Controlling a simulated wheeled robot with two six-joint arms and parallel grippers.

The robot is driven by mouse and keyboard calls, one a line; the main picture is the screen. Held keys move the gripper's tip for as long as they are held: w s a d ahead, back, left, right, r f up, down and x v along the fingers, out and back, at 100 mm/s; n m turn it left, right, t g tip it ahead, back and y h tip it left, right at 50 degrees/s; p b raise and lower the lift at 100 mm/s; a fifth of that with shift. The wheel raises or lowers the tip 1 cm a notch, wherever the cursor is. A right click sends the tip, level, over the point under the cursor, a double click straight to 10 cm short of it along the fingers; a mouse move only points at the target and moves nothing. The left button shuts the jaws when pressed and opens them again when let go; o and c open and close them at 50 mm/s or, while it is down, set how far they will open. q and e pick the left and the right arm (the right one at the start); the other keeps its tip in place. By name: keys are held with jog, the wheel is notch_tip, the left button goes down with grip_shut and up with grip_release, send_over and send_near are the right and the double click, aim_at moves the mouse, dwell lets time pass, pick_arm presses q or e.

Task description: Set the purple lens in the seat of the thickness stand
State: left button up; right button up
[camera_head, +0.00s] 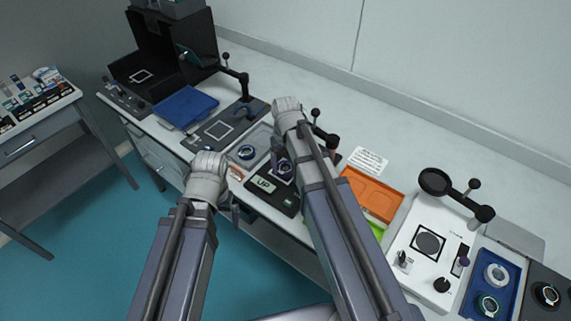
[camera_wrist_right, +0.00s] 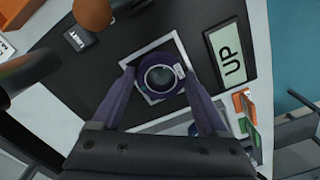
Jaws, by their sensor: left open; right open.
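The purple lens (camera_wrist_right: 160,76), a purple ring with a clear middle and a small pale label, is inside the white square outline on the black thickness stand (camera_wrist_right: 100,60). I cannot tell whether it sits fully down. My right gripper (camera_wrist_right: 158,84) is open, with one finger on each side of the lens; whether they touch it is unclear. In the head view the lens (camera_head: 284,169) shows partly beside my right arm, on the stand (camera_head: 262,200) with its lit "UP" display (camera_head: 264,184). My left gripper (camera_head: 236,212) is open and empty, near the table's front edge.
Left of the stand are a grey tray with a dark ring (camera_head: 246,152) and a blue panel (camera_head: 185,106). An orange tray (camera_head: 372,195) and a white instrument (camera_head: 420,262) are to the right. A knobbed post (camera_head: 316,114) rises behind the stand.

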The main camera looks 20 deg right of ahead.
aim_at(286, 168)
jog(key=shift+r, duration=0.3)
notch_tip(286, 168, up, 12)
jog(key=p, duration=1.2)
jog(key=shift+f, duration=0.2)
